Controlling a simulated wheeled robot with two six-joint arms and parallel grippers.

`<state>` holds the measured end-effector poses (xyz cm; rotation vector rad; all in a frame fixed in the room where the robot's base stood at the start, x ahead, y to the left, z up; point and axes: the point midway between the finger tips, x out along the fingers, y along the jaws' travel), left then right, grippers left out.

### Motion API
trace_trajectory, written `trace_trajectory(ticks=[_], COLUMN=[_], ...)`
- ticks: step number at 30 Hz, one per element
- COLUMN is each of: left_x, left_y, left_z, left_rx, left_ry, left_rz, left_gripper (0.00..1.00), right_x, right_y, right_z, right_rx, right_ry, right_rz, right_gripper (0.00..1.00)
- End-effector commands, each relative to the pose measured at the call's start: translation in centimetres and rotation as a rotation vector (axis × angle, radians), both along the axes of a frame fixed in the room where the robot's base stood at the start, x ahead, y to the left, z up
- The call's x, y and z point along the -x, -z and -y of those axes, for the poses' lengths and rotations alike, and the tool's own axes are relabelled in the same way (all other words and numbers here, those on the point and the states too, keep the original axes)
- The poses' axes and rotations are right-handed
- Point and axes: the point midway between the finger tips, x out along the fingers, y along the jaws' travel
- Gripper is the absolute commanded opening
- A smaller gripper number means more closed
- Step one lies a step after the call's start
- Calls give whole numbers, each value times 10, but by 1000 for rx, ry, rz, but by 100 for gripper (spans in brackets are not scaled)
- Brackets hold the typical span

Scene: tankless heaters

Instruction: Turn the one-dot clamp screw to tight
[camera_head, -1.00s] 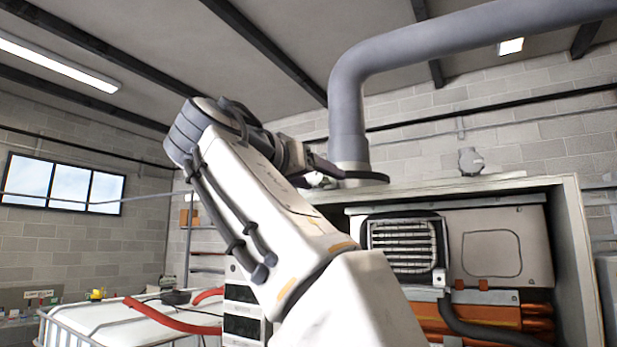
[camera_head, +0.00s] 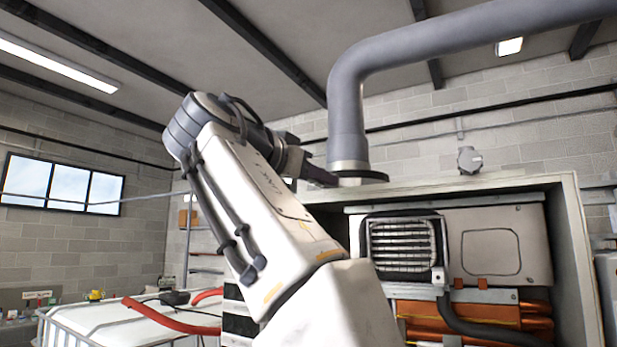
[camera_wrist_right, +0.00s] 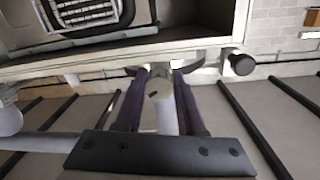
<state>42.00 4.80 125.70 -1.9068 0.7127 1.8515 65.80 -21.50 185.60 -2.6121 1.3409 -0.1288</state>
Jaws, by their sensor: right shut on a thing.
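My right gripper (camera_head: 325,178) is at the foot of the grey flue pipe (camera_head: 347,110), above the heater cabinet, by the bright clamp band (camera_head: 348,165). In the right wrist view my right gripper (camera_wrist_right: 160,74) has its two dark fingers on either side of a small part at the clamp, shut on what appears to be the clamp screw. The screw is mostly hidden between the fingertips, and its dot marking cannot be made out. The grey pipe (camera_wrist_right: 166,115) shows behind the fingers. My left gripper is not in view.
The heater cabinet (camera_head: 575,250) stands open below, with a grille (camera_head: 402,245) and copper pipes (camera_head: 440,312) inside. A small grey fitting (camera_head: 469,160) stands on its top. A white tank (camera_head: 130,318) with a red hose (camera_head: 170,318) is at left.

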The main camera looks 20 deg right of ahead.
Motion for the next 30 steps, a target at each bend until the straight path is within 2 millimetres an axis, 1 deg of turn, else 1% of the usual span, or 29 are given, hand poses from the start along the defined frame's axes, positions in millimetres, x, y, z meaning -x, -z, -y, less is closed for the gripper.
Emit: trace_trajectory(ticks=[4, 5, 6, 7, 15, 19, 23, 30], left_x=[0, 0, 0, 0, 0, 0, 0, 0], left_y=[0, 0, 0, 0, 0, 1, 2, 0], left_z=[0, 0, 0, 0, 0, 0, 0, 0], left_rx=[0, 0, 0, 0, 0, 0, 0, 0], left_ry=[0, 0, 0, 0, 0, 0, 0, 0], left_rz=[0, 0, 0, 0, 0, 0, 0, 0], left_gripper=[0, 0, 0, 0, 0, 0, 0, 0], right_x=[2, 2, 2, 1, 1, 4, 15, 43], right_y=[0, 0, 0, 0, 0, 1, 0, -1], right_z=[1, 1, 1, 1, 0, -7, -23, -62], right_rx=[-1, -1, -1, -1, 1, 1, 1, 2], right_ry=[5, 5, 5, 5, 2, -1, -5, -5], right_rz=[-2, -2, -2, -2, -3, -4, -3, -4], right_gripper=[0, 50, 65, 67, 67, 67, 67, 67])
